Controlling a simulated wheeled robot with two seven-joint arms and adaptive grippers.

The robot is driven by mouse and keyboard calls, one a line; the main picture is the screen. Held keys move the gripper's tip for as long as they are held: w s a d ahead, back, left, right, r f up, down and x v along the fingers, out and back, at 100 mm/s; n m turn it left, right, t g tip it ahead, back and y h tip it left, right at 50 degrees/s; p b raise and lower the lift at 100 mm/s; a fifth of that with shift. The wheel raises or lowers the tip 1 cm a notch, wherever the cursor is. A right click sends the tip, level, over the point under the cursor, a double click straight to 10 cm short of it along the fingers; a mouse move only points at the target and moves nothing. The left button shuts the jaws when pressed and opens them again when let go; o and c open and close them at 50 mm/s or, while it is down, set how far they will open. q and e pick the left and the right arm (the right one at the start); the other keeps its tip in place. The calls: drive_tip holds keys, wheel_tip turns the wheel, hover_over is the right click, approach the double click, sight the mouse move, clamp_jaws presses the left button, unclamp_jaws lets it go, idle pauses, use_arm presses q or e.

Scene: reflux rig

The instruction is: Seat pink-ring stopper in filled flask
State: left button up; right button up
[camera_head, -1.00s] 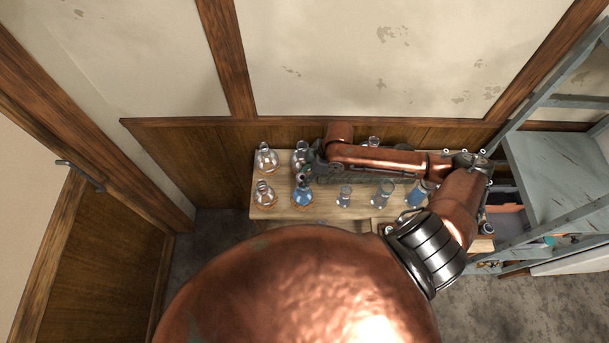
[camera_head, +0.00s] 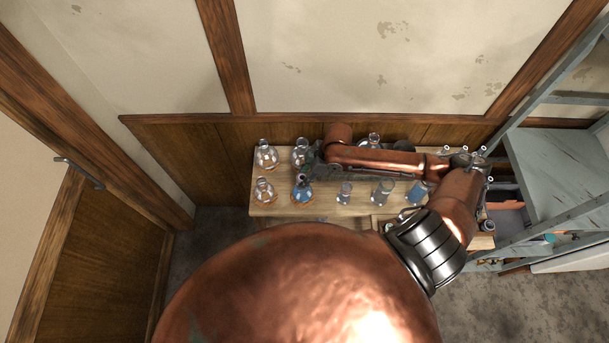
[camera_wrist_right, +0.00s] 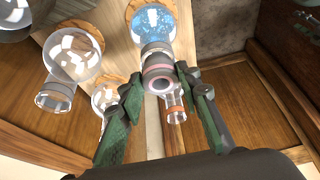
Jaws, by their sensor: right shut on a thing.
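The filled flask (camera_head: 302,196), holding blue liquid, stands at the front left of the wooden table, and its round body also shows at the top of the right wrist view (camera_wrist_right: 153,24). My right gripper (camera_wrist_right: 160,76) is shut on the pink-ring stopper (camera_wrist_right: 158,84), which lies between its fingertips in line with the flask's neck. The stopper appears at or just over the mouth; I cannot tell how deep it sits. In the head view my right gripper (camera_head: 306,171) is over this flask. My left gripper is out of view.
Clear round flasks (camera_head: 264,191) (camera_head: 266,156) stand close to the left and behind. A small beaker (camera_head: 345,192) and a conical flask (camera_head: 382,192) stand to the right. A clear piece with an orange ring (camera_wrist_right: 176,110) shows beside the stopper. A grey shelf (camera_head: 560,165) stands at right.

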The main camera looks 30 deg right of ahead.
drive_tip(key=shift+f, duration=0.3)
drive_tip(key=o, duration=1.1)
drive_tip(key=shift+c, duration=0.2)
drive_tip(key=v, duration=1.2)
